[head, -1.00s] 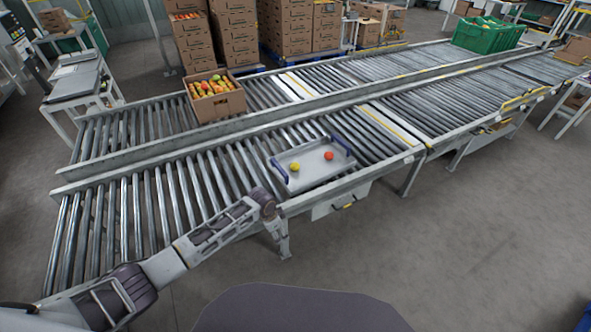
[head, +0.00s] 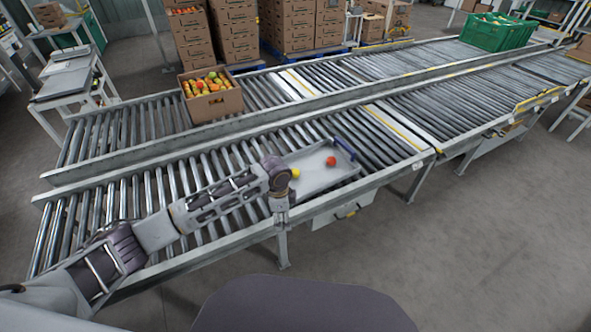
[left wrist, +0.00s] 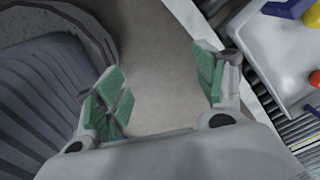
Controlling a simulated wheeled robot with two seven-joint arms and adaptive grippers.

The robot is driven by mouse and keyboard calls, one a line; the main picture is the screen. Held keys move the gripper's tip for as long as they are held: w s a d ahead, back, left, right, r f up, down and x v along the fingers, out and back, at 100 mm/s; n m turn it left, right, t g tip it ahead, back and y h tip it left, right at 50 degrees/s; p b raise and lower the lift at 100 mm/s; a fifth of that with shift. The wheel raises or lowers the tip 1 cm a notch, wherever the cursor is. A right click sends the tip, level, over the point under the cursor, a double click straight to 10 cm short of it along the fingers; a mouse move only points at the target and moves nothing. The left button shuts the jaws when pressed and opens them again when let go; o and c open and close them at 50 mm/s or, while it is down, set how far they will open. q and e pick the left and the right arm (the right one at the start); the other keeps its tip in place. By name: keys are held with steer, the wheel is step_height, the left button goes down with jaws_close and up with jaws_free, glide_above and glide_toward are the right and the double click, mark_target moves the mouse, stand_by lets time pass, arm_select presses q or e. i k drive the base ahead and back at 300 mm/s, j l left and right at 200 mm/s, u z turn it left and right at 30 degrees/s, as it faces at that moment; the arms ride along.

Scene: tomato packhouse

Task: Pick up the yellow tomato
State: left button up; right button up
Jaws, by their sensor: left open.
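The yellow tomato (head: 295,173) lies in a shallow grey tray (head: 318,177) with blue handles, on the near roller conveyor. My left wrist stands in front of the tray's left end and its blue handle, close beside the yellow tomato. In the left wrist view, the yellow tomato (left wrist: 313,14) is cut off at the upper right edge. My left gripper (left wrist: 160,88) is open and empty, its green-padded fingers over the floor, outside the tray's edge. In the head view it hangs by the conveyor's front rail. My right gripper is in neither view.
A red tomato (head: 331,161) lies in the same tray, right of the yellow one. The conveyor's front rail (head: 235,243) runs along the near side. A cardboard box of mixed tomatoes (head: 216,106) stands on the far conveyor. Bare rollers lie left of the tray.

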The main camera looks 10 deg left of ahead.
mark_target(296, 172)
steer(key=i, duration=1.1)
